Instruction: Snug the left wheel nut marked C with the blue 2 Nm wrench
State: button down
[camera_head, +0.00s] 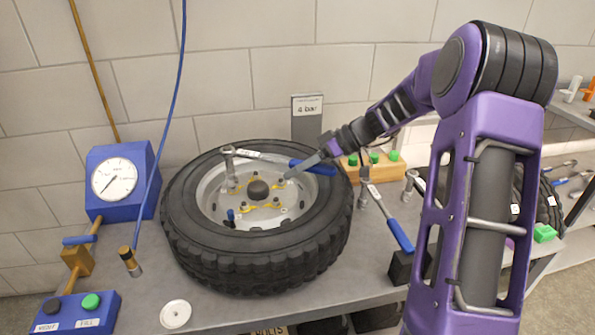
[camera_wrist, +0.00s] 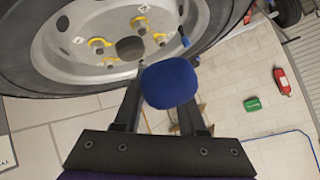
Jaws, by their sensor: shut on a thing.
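The wheel (camera_head: 180,225) lies flat on the bench, with a grey rim, a dark hub cap and nuts with yellow pointers around it. A blue-handled wrench (camera_head: 258,156) reaches across the rim. Its socket end stands over the upper-left nut (camera_head: 232,188); whether it is fully seated I cannot tell. My gripper (camera_head: 312,162) is shut on its blue handle, whose rounded end (camera_wrist: 170,84) shows between the fingers in the wrist view. Small letter tags (camera_wrist: 78,40) sit near the nuts, too small to read surely. The wrench's head is hidden in the wrist view.
A second blue-handled wrench (camera_head: 398,234) leans right of the tyre by a black block (camera_head: 401,268). A wooden block with green pieces (camera_head: 372,168) stands behind. The blue gauge box (camera_head: 145,165) and its hose are left; a white dish (camera_head: 175,313) is in front.

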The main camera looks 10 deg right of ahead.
aim_at(298, 162)
jog(key=shift+r, duration=0.1)
jog(key=shift+r+p, duration=0.75)
jog(key=shift+r, duration=1.25)
jog(key=c, duration=1.1)
grip_release()
grip_shut()
jog(key=shift+r, duration=0.1)
